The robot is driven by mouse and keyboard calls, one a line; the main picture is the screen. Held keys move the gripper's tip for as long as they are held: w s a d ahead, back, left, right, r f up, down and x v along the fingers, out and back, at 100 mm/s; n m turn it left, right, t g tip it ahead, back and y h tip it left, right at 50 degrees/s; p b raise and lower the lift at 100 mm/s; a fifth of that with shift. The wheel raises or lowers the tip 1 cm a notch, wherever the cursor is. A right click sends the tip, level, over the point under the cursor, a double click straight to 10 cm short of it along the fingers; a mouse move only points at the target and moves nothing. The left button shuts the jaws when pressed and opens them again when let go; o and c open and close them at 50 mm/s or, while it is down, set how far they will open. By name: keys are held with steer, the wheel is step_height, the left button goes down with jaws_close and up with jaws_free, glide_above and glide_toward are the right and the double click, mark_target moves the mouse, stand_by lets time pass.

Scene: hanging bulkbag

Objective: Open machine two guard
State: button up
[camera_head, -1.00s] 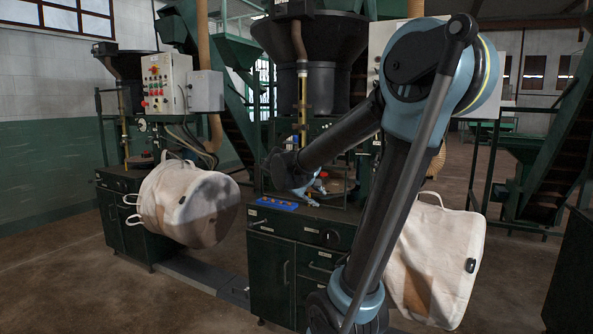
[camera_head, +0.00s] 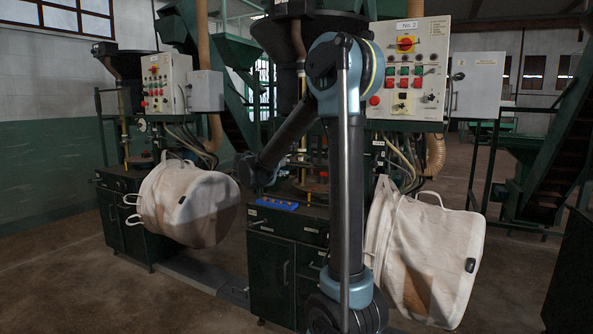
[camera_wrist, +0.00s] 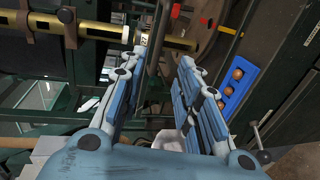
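Machine two stands in the middle of the head view, with its control panel (camera_head: 408,75) marked "No. 2" at the upper right. My gripper (camera_wrist: 158,58) is open in the wrist view, its two blue fingers apart. A dark thin bar (camera_wrist: 154,72) shows between and beyond the fingertips; I cannot tell whether it belongs to the guard or whether a finger touches it. A brass-coloured tube (camera_wrist: 185,44) lies just past the tips. In the head view my arm covers much of the machine's middle, and the guard cannot be made out clearly.
A blue tray (camera_head: 277,203) with several round orange-brown pieces sits on the dark cabinet (camera_head: 272,260); it also shows in the wrist view (camera_wrist: 236,84). White bulk bags hang at the left (camera_head: 190,205) and right (camera_head: 430,260). Open floor lies at front left.

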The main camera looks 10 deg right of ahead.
mark_target(295, 166)
steer(key=x, duration=1.4)
steer(key=shift+s, duration=0.1)
steer(key=shift+c, duration=0.2)
